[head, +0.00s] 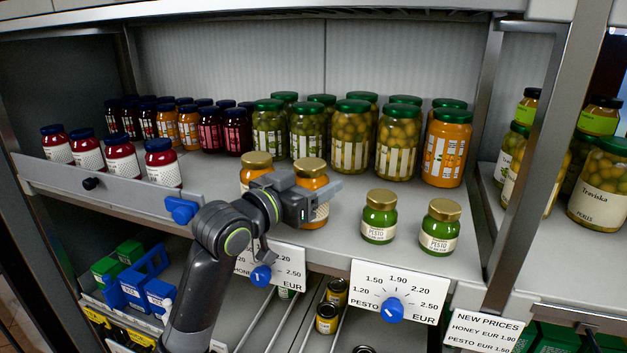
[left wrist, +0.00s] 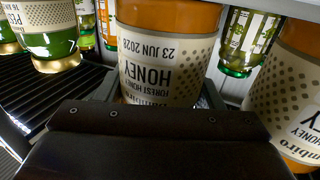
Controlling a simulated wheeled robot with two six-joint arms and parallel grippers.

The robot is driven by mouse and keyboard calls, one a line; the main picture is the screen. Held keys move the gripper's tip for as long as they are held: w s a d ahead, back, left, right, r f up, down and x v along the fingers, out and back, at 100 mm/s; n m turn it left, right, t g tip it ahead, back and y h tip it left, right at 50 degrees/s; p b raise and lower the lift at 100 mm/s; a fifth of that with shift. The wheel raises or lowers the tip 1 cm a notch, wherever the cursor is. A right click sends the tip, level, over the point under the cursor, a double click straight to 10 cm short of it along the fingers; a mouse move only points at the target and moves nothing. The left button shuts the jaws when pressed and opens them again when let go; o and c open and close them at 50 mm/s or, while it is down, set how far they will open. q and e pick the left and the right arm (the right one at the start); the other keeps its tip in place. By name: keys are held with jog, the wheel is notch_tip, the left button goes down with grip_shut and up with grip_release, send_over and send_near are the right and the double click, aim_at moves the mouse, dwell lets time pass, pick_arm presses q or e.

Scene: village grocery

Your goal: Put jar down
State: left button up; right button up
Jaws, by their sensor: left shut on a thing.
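A honey jar (head: 311,169) with a gold lid and orange contents is at the front of the middle shelf. My left gripper (head: 318,195) is shut around it, hiding much of its body in the head view. In the left wrist view the held honey jar (left wrist: 165,60) fills the middle, its label reading upside down. The jar looks upright, at or just above the shelf; I cannot tell if its base touches. A second honey jar (head: 256,162) stands just left of it, and shows at the right in the left wrist view (left wrist: 290,95). My right gripper is not in view.
Two green pesto jars (head: 379,218) (head: 440,228) stand to the right on the shelf. Large pickle jars (head: 354,140) stand behind. A low front rail (head: 110,183) with red jars is at the left. Price dials (head: 393,309) hang below the edge. Bare shelf (head: 345,238) lies before the pesto jars.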

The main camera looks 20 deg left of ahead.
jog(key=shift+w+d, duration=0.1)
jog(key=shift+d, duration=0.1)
pick_arm(q)
jog(key=o, duration=0.9)
jog(key=shift+f, duration=0.15)
jog(key=o, duration=0.5)
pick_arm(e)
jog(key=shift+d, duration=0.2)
pick_arm(q)
jog(key=shift+r, duration=0.3)
jog(key=shift+s+a+f, duration=0.1)
jog(key=shift+s+f, duration=0.05)
jog(key=shift+s, duration=0.15)
jog(key=shift+b+v, duration=1.1)
jog(key=shift+v, duration=4.65)
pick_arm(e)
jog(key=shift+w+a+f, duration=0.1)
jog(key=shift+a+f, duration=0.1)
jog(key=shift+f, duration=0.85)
